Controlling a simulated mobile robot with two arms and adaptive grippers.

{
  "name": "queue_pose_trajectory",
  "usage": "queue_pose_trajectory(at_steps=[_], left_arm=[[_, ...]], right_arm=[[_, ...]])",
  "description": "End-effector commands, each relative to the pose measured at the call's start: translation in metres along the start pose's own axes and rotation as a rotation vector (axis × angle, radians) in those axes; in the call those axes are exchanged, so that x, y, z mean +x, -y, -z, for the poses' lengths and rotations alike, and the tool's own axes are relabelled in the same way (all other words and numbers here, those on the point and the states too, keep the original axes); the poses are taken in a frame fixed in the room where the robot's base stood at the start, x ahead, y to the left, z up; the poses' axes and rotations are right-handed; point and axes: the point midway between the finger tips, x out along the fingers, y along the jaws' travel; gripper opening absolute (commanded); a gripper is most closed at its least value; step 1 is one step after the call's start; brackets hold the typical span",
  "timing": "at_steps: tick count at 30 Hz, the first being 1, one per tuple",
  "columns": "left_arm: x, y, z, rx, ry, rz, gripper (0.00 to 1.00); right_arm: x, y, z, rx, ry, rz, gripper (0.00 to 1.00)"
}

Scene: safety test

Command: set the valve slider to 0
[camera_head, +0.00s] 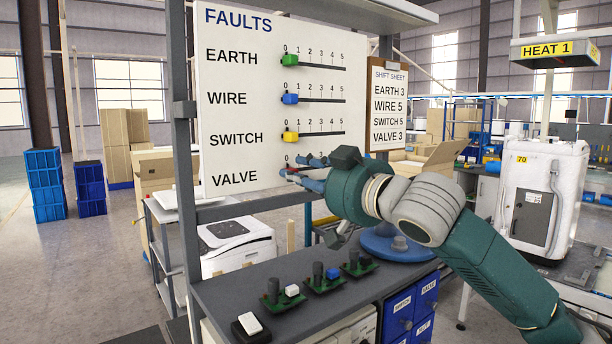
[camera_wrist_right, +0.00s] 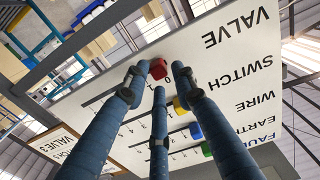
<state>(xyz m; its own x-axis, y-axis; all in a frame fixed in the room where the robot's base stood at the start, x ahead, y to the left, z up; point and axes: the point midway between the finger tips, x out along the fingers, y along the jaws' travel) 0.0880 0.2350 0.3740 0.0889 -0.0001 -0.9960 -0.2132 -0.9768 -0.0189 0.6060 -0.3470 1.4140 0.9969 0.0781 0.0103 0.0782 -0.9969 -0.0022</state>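The white FAULTS board (camera_head: 240,60) has a row of four labelled sliders. The red valve slider (camera_wrist_right: 158,69) is on the lowest row, near the 0 end of its scale. It is mostly hidden by the fingers in the head view. My right gripper (camera_head: 300,172) reaches the board from the right. In the wrist view its three blue fingers (camera_wrist_right: 158,80) are spread around the red slider. One fingertip is very close to the slider; contact cannot be told. The exact mark under the slider is unclear. My left gripper is not in view.
The green earth slider (camera_head: 290,60), blue wire slider (camera_head: 290,98) and yellow switch slider (camera_head: 290,136) stand at 0 above. A shift sheet (camera_head: 390,106) hangs right of the board.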

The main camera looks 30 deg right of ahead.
Motion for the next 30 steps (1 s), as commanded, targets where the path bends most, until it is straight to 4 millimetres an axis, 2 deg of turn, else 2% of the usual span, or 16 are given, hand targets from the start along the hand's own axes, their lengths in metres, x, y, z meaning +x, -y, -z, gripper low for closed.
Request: queue_pose_trajectory(at_steps=[11,18,24,30], left_arm=[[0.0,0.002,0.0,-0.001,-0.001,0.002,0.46],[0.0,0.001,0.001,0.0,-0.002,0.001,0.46],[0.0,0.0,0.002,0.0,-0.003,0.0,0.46],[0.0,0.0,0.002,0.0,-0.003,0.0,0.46]], right_arm=[[-0.002,0.0,-0.003,0.0,0.007,0.001,0.34],[-0.033,0.001,-0.004,-0.006,0.011,-0.001,0.34],[-0.046,-0.004,-0.006,0.004,0.011,-0.006,0.34],[-0.059,0.003,-0.004,-0.004,0.013,0.003,0.34]])
